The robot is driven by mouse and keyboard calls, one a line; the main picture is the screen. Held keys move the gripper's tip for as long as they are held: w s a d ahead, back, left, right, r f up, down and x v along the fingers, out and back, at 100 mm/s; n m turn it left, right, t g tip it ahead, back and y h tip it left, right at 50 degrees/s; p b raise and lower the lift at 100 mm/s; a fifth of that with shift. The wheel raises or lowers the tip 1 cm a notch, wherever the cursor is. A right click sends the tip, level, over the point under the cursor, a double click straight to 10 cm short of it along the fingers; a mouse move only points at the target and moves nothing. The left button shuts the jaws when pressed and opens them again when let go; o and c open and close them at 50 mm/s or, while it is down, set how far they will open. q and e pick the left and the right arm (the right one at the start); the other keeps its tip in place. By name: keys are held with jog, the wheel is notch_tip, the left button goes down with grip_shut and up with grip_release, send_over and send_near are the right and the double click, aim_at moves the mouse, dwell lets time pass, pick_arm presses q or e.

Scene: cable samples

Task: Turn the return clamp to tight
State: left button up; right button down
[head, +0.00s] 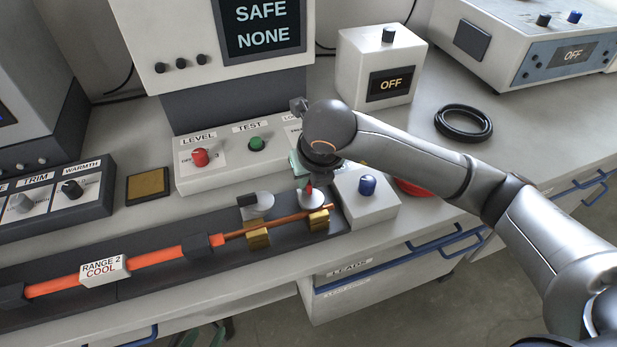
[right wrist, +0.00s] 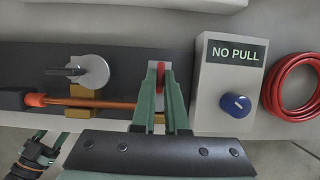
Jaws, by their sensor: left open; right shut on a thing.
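Two round grey clamps sit over brass blocks along the cable. The left clamp (head: 258,205) has a dark lever pointing left; it also shows in the right wrist view (right wrist: 92,70). The right clamp (head: 312,198) has a red lever (right wrist: 160,76). My right gripper (right wrist: 160,85) is shut on the red lever, its green fingers on either side and hiding much of this clamp. I read no label saying which clamp is the return one. The orange cable (head: 155,267) ends in a copper rod across both blocks. My left gripper (right wrist: 38,152) is open, low beside the bench front.
A box with a blue knob (head: 367,185), marked NO PULL in the right wrist view (right wrist: 237,104), stands right of the clamps. A red cable coil (right wrist: 295,87) lies beyond it. The LEVEL and TEST panel (head: 225,170) is behind. The instrument screen (head: 262,27) reads SAFE NONE.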

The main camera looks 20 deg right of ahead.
aim_at(316, 207)
jog(key=c, duration=0.9)
grip_release()
jog(key=shift+c, duration=0.2)
pick_arm(q)
jog(key=shift+s+f, duration=0.1)
jog(key=shift+s, duration=0.05)
jog(key=shift+s+a+r+p, duration=0.15)
jog(key=shift+a+r+p, duration=0.25)
jog(key=shift+p, duration=0.35)
pick_arm(e)
jog(key=v, duration=1.2)
jog(key=shift+s+r, duration=0.2)
jog(key=shift+r, duration=0.05)
pick_arm(q)
jog(key=shift+s+f, duration=0.1)
